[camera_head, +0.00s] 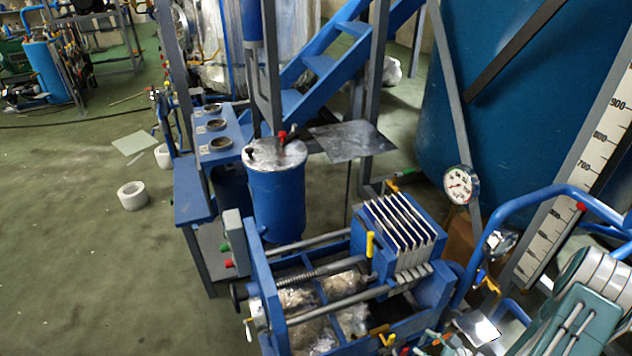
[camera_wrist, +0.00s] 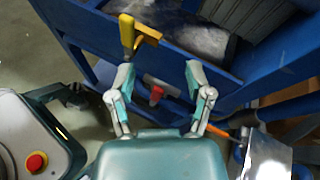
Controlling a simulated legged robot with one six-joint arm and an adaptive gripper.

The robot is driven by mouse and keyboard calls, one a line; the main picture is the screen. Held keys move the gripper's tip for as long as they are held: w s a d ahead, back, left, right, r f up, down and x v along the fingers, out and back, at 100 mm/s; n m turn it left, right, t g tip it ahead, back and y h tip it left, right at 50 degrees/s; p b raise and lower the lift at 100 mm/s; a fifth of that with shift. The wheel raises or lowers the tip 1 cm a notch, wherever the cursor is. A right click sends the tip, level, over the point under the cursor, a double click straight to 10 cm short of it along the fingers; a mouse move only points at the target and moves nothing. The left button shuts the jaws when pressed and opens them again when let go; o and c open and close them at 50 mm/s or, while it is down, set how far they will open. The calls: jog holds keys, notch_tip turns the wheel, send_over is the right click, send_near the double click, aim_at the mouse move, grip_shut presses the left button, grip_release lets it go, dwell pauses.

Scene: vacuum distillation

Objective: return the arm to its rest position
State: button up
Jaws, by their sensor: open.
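My gripper (camera_wrist: 158,80) is open in the wrist view, its two fingers apart with nothing held between them. Beyond the gap stands a blue metal frame with a red knob (camera_wrist: 156,95). A yellow handle (camera_wrist: 128,32) is just past the left fingertip. In the head view my grey and teal arm (camera_head: 575,325) is folded at the lower right. The gripper end is low near the bottom edge, by the front right of the blue filter press (camera_head: 440,292), and partly cut off. I cannot tell whether a finger touches the frame.
The press has a yellow lever (camera_head: 370,245) and a plate stack (camera_head: 400,222). A blue drum (camera_head: 277,200) stands behind it. A pressure gauge (camera_head: 461,185), blue pipe (camera_head: 540,194) and large blue tank (camera_head: 530,90) crowd the right. Open floor (camera_head: 90,270) lies left.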

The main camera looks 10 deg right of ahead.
jog(key=a+r+n+g, duration=0.5)
jog(key=a+r+n, duration=0.15)
jog(key=r, duration=0.45)
jog(key=a+r+n+g, duration=0.4)
jog(key=a+r+n, duration=0.3)
jog(key=r, duration=0.5)
jog(key=s+a+r+n+t+h, duration=0.1)
jog(key=s+r+n+h, duration=0.3)
jog(key=r, duration=0.4)
jog(key=s+a+r+n+t+h, duration=0.2)
jog(key=s+a+r+n+h, duration=0.1)
jog(key=s+r+n, duration=0.3)
notch_tip(320, 180, up, 4)
jog(key=shift+f+n+h, duration=0.2)
jog(key=shift+n+h, duration=0.4)
jog(key=shift+n, duration=0.65)
